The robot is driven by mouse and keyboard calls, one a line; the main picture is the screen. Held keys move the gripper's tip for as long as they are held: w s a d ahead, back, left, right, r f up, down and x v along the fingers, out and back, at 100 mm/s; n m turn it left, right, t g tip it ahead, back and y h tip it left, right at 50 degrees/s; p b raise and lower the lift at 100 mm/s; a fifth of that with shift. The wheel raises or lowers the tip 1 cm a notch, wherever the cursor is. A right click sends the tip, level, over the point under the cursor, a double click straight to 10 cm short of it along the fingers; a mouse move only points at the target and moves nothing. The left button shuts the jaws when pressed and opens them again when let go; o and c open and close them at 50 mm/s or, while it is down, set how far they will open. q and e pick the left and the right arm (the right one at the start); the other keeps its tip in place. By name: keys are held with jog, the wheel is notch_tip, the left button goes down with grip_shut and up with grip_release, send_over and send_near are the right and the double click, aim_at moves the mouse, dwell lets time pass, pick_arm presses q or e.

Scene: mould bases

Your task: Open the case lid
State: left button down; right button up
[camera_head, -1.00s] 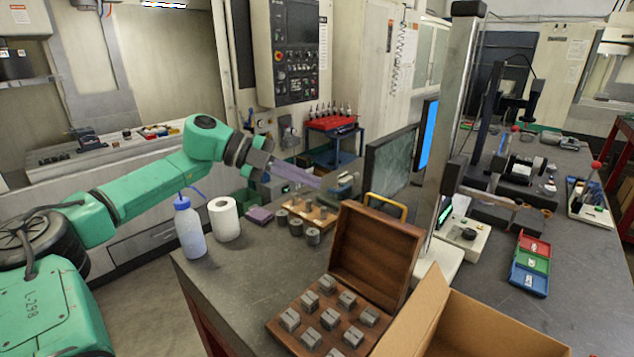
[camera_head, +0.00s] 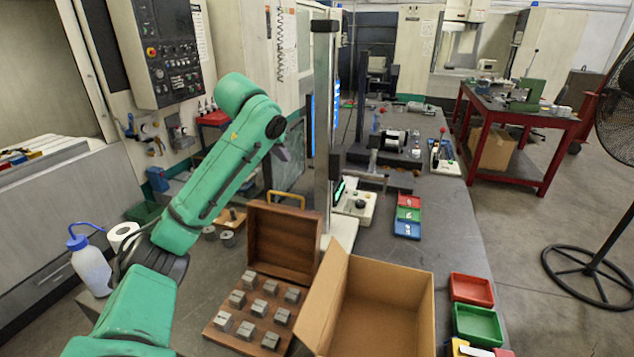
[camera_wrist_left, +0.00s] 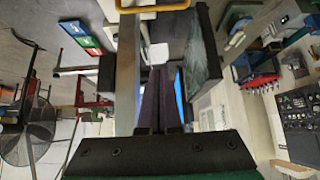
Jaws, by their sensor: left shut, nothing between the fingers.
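The wooden case (camera_head: 210,329) lies on the bench, its base holding rows of grey metal blocks (camera_head: 251,280). Its lid (camera_head: 284,241) stands up, tilted back at the far side of the base, so the case is open. My left gripper (camera_head: 284,153) is up and beyond the lid, near the upright metal post, apart from the case. Its dark fingers (camera_wrist_left: 159,72) are closed together with nothing between them in the left wrist view, where the case does not show. My right gripper is not in view.
An open cardboard box (camera_head: 428,310) stands right of the case. The metal post (camera_head: 324,130) and dark screen (camera_head: 290,165) rise behind the lid. A wash bottle (camera_head: 91,267) and paper roll (camera_head: 123,236) stand left. Coloured trays (camera_head: 408,215) lie at the right.

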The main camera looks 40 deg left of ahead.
pick_arm(q)
jog(key=w+f+g+p, duration=0.1)
jog(key=w+f+p, duration=0.3)
jog(key=f, duration=0.5)
jog(key=shift+h, duration=0.3)
jog(key=s, duration=0.2)
jog(key=s+d+p, duration=0.1)
jog(key=s, duration=0.1)
jog(key=shift+d+r, duration=0.1)
jog(key=shift+w, duration=0.25)
